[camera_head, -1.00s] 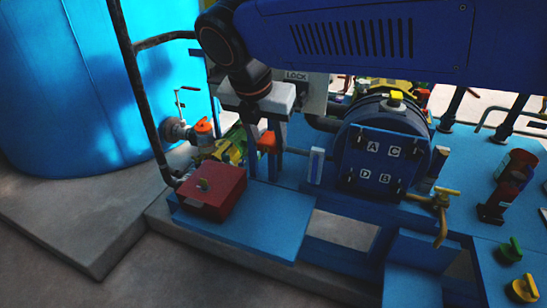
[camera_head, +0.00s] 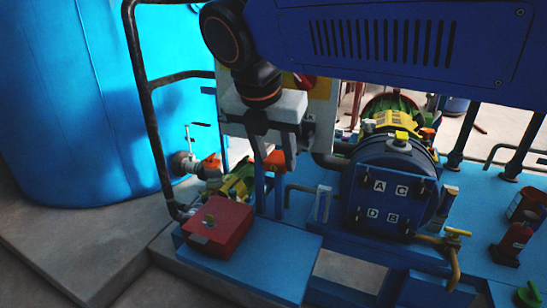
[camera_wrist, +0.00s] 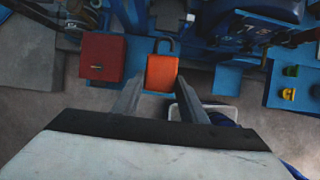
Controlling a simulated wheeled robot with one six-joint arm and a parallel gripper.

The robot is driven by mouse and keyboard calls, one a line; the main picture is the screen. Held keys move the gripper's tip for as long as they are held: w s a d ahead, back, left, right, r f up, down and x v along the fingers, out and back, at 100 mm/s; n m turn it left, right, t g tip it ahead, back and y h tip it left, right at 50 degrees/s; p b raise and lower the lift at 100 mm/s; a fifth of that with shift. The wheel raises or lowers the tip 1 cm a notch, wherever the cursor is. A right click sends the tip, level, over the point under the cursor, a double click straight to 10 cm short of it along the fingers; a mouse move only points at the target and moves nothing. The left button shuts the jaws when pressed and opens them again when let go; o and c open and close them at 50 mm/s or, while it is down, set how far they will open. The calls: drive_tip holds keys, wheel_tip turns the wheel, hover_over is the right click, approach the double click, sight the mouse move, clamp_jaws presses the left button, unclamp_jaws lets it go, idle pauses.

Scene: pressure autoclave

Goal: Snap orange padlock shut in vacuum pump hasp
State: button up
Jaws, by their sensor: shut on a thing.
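My gripper (camera_head: 276,168) is shut on the orange padlock (camera_head: 273,158). It holds the padlock in the air, above and behind the red box and left of the round blue door. In the wrist view the padlock (camera_wrist: 161,73) sits between the two fingers of my gripper (camera_wrist: 158,84). Its grey shackle (camera_wrist: 166,43) points away from my wrist. I cannot tell whether the shackle is closed. I cannot make out the vacuum pump's hasp in either view, and no contact between the padlock and a hasp shows.
The red box (camera_head: 220,226) stands on the blue platform (camera_head: 262,262). The round door (camera_head: 390,200) lettered A to D and a brass tap (camera_head: 453,252) are to the right. A black rail (camera_head: 150,130) and blue tank (camera_head: 80,90) stand left. A small post (camera_head: 324,204) is near the door.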

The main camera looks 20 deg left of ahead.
drive_tip(key=shift+w+d, duration=0.2)
drive_tip(key=shift+w, duration=2.15)
drive_tip(key=shift+w+d, duration=0.2)
drive_tip(key=shift+w, duration=2.45)
idle(0.8)
drive_tip(key=o, duration=1.3)
drive_tip(key=shift+r, duration=0.15)
